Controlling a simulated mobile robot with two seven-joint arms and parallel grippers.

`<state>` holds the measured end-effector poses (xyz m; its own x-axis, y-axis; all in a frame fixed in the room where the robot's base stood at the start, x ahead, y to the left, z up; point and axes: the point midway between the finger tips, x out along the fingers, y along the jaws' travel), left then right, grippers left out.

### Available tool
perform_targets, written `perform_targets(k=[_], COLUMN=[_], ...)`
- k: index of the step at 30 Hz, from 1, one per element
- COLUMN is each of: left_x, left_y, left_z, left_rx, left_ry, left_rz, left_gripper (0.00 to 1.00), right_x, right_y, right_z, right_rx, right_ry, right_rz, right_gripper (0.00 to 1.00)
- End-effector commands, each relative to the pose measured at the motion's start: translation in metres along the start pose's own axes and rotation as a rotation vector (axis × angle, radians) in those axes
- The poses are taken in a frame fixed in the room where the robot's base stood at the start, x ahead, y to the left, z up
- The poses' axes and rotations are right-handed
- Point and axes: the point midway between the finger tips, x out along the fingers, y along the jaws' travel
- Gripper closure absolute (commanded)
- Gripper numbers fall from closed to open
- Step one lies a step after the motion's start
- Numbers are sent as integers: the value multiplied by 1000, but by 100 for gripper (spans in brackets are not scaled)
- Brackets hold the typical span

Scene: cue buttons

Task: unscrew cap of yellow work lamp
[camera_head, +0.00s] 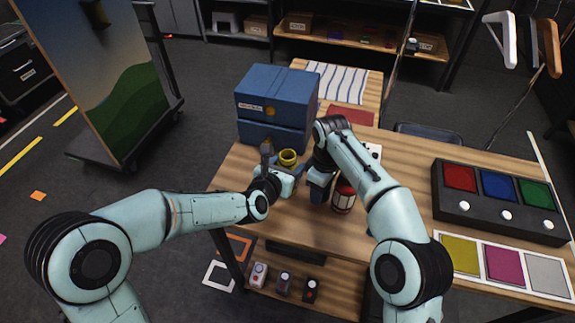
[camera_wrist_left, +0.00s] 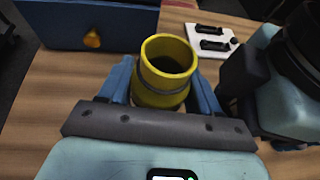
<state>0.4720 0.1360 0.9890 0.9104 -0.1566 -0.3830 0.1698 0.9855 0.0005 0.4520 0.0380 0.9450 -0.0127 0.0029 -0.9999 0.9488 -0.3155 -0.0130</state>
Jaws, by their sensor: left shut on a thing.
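The yellow work lamp (camera_head: 288,157) stands on the wooden table in front of the blue box. In the left wrist view the lamp (camera_wrist_left: 165,75) is a yellow cylinder with a grey band and a dark, open-looking top. My left gripper (camera_head: 283,172) is shut on it, with one blue finger on each side (camera_wrist_left: 162,92). No separate cap shows on its top. My right gripper (camera_head: 318,190) is to the right of the lamp, apart from it; its fingertips are mostly hidden, and I cannot tell whether it holds anything.
The blue box (camera_head: 277,100) stands behind the lamp. A red and white jar (camera_head: 343,198) is beside my right arm. A white plate with black bars (camera_wrist_left: 211,41) lies behind. A button panel (camera_head: 500,203) and colour cards (camera_head: 503,264) are on the right. A lower shelf holds small items.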

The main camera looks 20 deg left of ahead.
Motion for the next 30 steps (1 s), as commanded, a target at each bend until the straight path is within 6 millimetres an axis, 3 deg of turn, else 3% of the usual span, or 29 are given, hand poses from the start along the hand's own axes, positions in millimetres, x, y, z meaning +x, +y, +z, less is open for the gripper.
perform_targets(k=[5, 6, 18, 23, 30], left_x=[1, 1, -1, -24, -73], left_y=[0, 0, 0, 1, 0], left_z=[-2, -2, 2, 0, 0], left_rx=[0, 0, 1, 0, 2], left_ry=[-2, 0, 0, -3, -4], left_rz=[1, 0, 0, 2, 2], left_gripper=[100, 26, 26, 26, 26], right_x=[6, 5, -3, 8, 20], right_y=[-1, -1, 1, -2, -4], right_z=[0, 0, 0, 1, 1], right_rx=[0, 0, 0, 0, 0], right_ry=[-1, -1, 1, -1, -3], right_rz=[-3, -2, 1, -3, -8], right_gripper=[88, 88, 88, 88, 88])
